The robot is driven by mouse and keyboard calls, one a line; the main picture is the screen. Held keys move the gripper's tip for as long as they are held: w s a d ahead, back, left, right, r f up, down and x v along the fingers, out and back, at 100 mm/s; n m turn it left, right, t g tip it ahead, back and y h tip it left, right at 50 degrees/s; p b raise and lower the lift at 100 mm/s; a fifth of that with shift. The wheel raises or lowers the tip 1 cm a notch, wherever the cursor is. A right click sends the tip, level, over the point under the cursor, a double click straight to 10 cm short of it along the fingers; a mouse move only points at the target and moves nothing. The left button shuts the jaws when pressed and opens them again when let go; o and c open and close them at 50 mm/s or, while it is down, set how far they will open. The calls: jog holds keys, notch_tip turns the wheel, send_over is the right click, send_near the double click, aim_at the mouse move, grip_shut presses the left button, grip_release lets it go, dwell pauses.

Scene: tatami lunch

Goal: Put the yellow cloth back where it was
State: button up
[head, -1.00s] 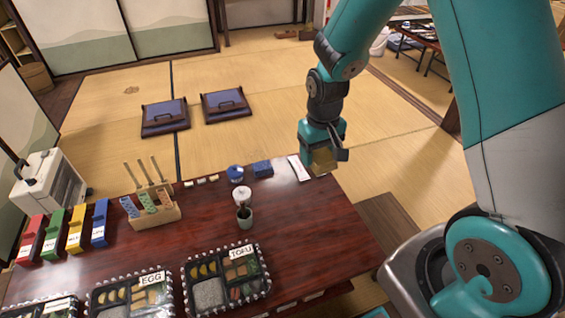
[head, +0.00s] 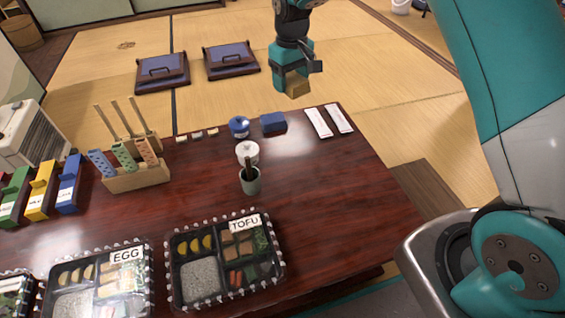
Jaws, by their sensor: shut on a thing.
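My gripper (head: 298,75) is shut on a small tan-yellow block-like piece, which I take to be the yellow cloth (head: 296,87). It hangs in the air in the upper middle of the head view, in line with the tatami beyond the table's far edge. A folded blue cloth (head: 273,122) lies on the table near that edge, below and left of my gripper. Two white packets (head: 318,122) lie to the right of the blue cloth.
The dark red table (head: 335,190) is bare on its right side. A blue-lidded pot (head: 239,126), a white pot (head: 247,152) and a grey-green cup (head: 250,180) stand mid-table. A wooden rack (head: 140,177) stands left. Lunch trays (head: 226,300) fill the front.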

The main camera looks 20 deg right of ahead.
aim_at(282, 145)
jog(key=shift+w+a+f+n+b, duration=0.3)
jog(key=shift+w+a+f+b, duration=0.4)
jog(key=shift+f, duration=0.25)
jog(key=shift+a+f, duration=0.1)
jog(key=shift+f, duration=0.2)
notch_tip(282, 145, down, 19)
jog(key=b, duration=0.9)
jog(key=shift+w+f, duration=0.1)
jog(key=o, duration=0.9)
jog(key=shift+f, duration=0.1)
